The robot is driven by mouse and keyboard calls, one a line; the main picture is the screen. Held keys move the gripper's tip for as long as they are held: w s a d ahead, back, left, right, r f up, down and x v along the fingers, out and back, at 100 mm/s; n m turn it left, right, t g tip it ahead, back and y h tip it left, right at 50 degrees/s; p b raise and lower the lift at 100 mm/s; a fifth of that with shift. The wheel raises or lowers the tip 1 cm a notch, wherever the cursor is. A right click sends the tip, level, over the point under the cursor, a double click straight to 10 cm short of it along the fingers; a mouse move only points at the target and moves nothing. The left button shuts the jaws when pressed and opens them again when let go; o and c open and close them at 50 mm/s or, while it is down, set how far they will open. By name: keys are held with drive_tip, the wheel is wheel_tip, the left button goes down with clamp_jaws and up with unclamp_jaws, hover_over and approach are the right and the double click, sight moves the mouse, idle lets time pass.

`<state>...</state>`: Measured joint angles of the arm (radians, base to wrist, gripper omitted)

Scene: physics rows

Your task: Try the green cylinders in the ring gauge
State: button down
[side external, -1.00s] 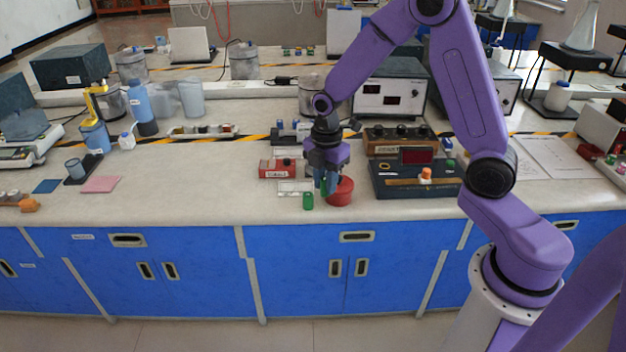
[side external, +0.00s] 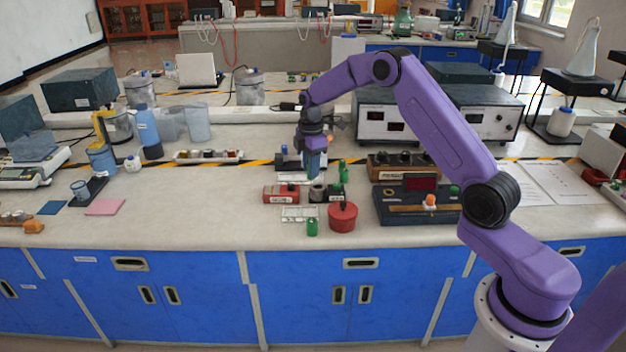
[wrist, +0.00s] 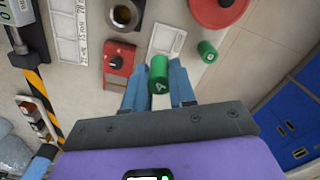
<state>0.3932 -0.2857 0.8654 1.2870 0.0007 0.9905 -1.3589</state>
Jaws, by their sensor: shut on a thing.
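My gripper (wrist: 160,92) is shut on a green cylinder (wrist: 159,72) with a mark on its end, held between the blue fingers. In the side view my gripper (side external: 313,172) is raised above the bench, just above and behind the ring gauge (side external: 318,193); the held cylinder cannot be made out there. The ring gauge is a dark grey ring with an open bore, and it also shows at the top of the wrist view (wrist: 136,14). A second green cylinder (side external: 312,228) stands near the bench front; it also shows in the wrist view (wrist: 207,51).
A red block with a black knob (side external: 281,194) is left of the gauge. A white marked tray (side external: 298,214) and a round red container (side external: 342,217) are in front. A green object (side external: 343,170) stands behind right.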

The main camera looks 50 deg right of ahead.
drive_tip(key=w+d+m, duration=0.2)
drive_tip(key=w+d, duration=0.1)
drive_tip(key=d, duration=0.4)
drive_tip(key=shift+w+a+f, duration=0.1)
drive_tip(key=shift+f, duration=1.7)
drive_tip(key=shift+a+f, duration=0.1)
drive_tip(key=shift+f, duration=1.65)
drive_tip(key=shift+f, duration=0.9)
drive_tip(key=c, duration=0.5)
unclamp_jaws()
drive_tip(key=shift+r, duration=4)
drive_tip(key=shift+a, duration=0.1)
